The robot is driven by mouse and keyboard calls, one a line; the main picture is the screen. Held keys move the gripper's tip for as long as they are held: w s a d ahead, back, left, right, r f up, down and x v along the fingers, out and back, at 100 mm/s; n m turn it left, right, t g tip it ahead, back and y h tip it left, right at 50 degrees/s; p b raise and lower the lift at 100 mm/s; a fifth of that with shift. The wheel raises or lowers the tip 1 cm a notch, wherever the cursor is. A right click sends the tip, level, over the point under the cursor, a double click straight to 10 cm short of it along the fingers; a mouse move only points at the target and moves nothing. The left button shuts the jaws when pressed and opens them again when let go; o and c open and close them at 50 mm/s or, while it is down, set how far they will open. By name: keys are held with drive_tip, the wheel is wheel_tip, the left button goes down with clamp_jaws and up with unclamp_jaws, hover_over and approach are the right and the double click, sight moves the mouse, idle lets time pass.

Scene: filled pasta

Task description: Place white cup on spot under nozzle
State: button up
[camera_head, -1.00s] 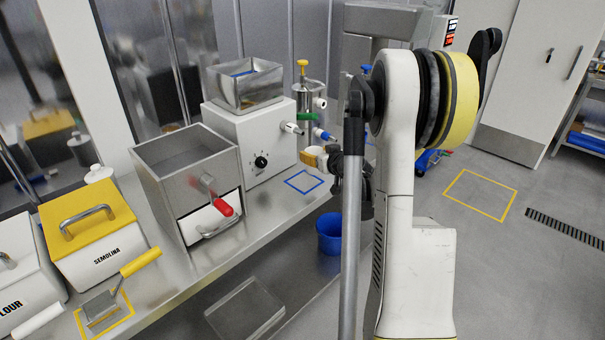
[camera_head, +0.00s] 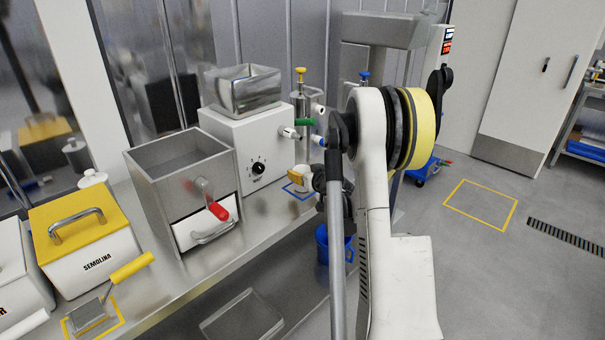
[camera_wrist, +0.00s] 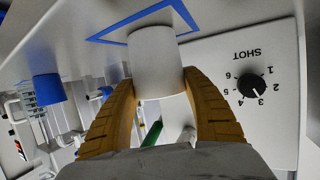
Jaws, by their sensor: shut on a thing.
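The white cup (camera_wrist: 158,62) is between the two yellow-brown fingers of my gripper (camera_wrist: 158,100) in the wrist view, and the gripper is shut on it. In the head view my gripper (camera_head: 303,178) is small and partly hidden by my arm, over the bench beside the white machine. The blue square outline (camera_head: 289,186) marks the spot on the bench, partly covered by my gripper. In the wrist view the blue outline (camera_wrist: 105,35) lies behind the cup. I cannot tell whether the cup touches the bench. A white nozzle (camera_head: 290,133) sticks out from the machine above the spot.
The white machine (camera_head: 258,155) with a dial stands close to my gripper. A green handle (camera_head: 305,122) and a metal cylinder are behind. A steel box with a red handle (camera_head: 218,211) stands left. A blue bucket (camera_head: 322,245) is below the bench.

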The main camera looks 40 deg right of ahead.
drive_tip(key=o, duration=1)
drive_tip(key=shift+o, duration=0.2)
